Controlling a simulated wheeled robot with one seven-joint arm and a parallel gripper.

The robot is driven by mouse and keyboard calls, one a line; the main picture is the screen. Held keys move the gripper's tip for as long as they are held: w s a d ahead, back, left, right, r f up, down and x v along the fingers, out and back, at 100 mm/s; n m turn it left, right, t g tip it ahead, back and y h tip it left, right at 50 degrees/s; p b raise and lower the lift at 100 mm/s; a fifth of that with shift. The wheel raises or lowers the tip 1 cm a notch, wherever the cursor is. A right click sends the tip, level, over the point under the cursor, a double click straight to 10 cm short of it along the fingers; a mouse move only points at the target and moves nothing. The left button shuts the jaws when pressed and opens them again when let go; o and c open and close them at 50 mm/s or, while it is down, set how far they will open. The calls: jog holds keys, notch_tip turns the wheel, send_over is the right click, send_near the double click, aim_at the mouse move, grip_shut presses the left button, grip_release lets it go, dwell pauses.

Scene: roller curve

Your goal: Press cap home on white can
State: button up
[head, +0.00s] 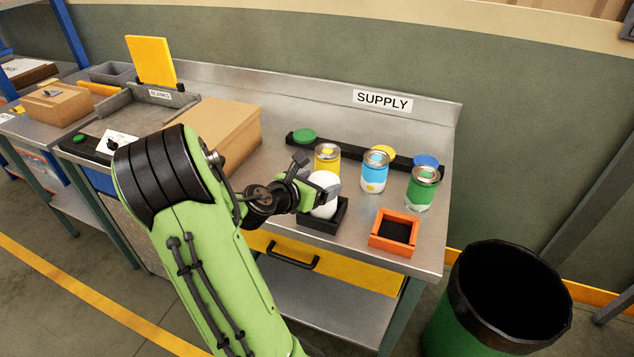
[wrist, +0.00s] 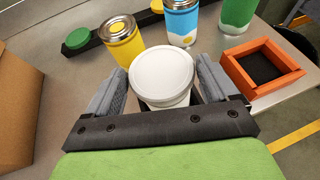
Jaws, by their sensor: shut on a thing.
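The white can (head: 325,208) stands upright in a black square holder on the steel bench. A round white cap (wrist: 162,72) covers its top in the wrist view, with a raised rim. My gripper (head: 318,187) is at the upper part of the can, with its grey fingers on either side of the cap. It also shows in the wrist view (wrist: 162,90), shut on the white cap. The seam between cap and can is hidden, so I cannot tell how far down the cap sits.
A yellow can (head: 327,162), a blue can (head: 374,174) and a green can (head: 421,189) stand behind. Behind them a black rack bears green, yellow and blue caps. An orange square holder (head: 394,232) is to the right. A cardboard box (head: 225,128) is to the left.

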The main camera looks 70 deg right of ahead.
jog(key=shift+f+b, duration=0.3)
jog(key=shift+f, duration=0.3)
dwell(0.7)
jog(key=o, duration=0.8)
jog(key=shift+r, duration=0.1)
jog(key=shift+r+p, duration=4.55)
jog(key=shift+p, duration=0.65)
jog(key=shift+f, duration=0.1)
